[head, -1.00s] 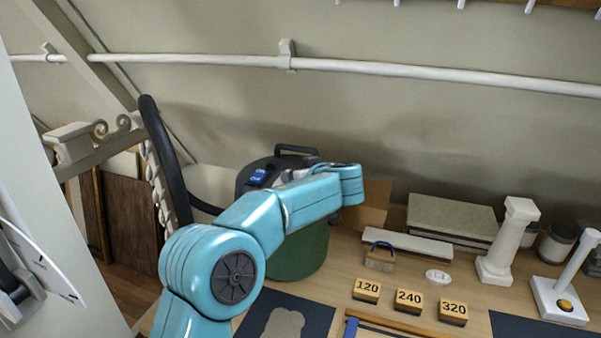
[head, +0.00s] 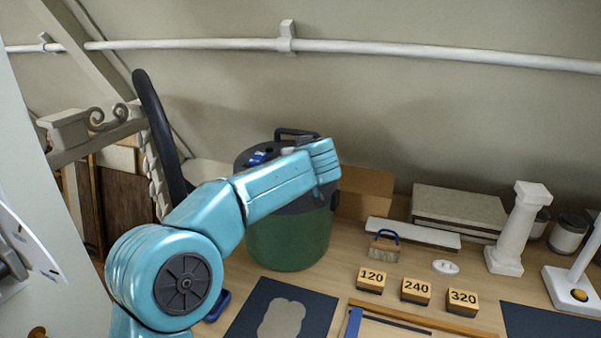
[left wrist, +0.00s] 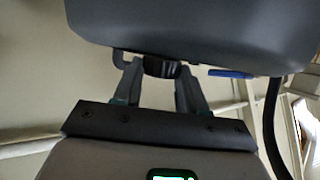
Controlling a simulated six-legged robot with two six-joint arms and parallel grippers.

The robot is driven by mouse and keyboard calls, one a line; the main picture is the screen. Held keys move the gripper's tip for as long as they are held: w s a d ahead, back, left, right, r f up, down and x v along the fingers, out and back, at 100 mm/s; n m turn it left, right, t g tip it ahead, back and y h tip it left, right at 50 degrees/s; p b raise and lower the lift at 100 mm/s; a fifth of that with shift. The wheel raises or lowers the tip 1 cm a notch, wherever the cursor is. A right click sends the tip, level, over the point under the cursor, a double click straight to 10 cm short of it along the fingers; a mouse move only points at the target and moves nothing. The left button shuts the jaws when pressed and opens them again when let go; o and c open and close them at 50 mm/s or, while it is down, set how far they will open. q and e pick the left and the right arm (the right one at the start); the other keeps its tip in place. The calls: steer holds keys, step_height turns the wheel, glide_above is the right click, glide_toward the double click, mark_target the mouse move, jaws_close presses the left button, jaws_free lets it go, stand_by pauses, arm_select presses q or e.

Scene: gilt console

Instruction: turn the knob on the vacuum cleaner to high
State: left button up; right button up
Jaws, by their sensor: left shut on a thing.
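The vacuum cleaner (head: 288,245) stands on the bench behind my left arm, with a green drum and a dark grey lid. A blue switch (head: 259,158) and a black carrying handle (head: 297,133) show on its lid. In the left wrist view the dark lid (left wrist: 200,30) fills the top. The small black ribbed knob (left wrist: 160,67) sits at its edge, between the fingertips of my left gripper (left wrist: 158,75), which is shut on it. In the head view my teal arm hides the knob and this gripper. The knob's setting cannot be read. My right gripper is not in view.
A black hose (head: 158,130) rises left of the vacuum. Sanding blocks marked 120 (head: 371,280), 240 and 320, a brush (head: 384,247) and a white column (head: 518,232) stand to the right. A cardboard box (head: 365,193) is close behind the vacuum.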

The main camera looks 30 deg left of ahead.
arm_select(q)
steer(key=shift+s+a+f+m+t+h+b, duration=0.1)
steer(key=shift+a+f+m+t+h+b, duration=0.1)
steer(key=shift+m+t+h+b, duration=0.25)
steer(key=shift+r+m+h, duration=0.15)
steer(key=shift+m+h, duration=0.2)
steer(key=shift+m, duration=0.1)
steer(key=shift+r+m+t+h, duration=0.15)
steer(key=shift+m+t+h, duration=0.25)
steer(key=shift+t, duration=0.05)
steer(key=m+h+p, duration=0.2)
steer(key=shift+s+a+r+t+p, duration=0.1)
steer(key=shift+a+r+t+p, duration=0.1)
steer(key=shift+t+p, duration=0.2)
steer(key=shift+m+t+h+p, duration=0.3)
steer(key=shift+m+h+p, duration=0.25)
steer(key=shift+p, duration=0.45)
steer(key=shift+f+h+p, duration=0.2)
steer(key=shift+h+p, duration=0.1)
steer(key=shift+h, duration=0.05)
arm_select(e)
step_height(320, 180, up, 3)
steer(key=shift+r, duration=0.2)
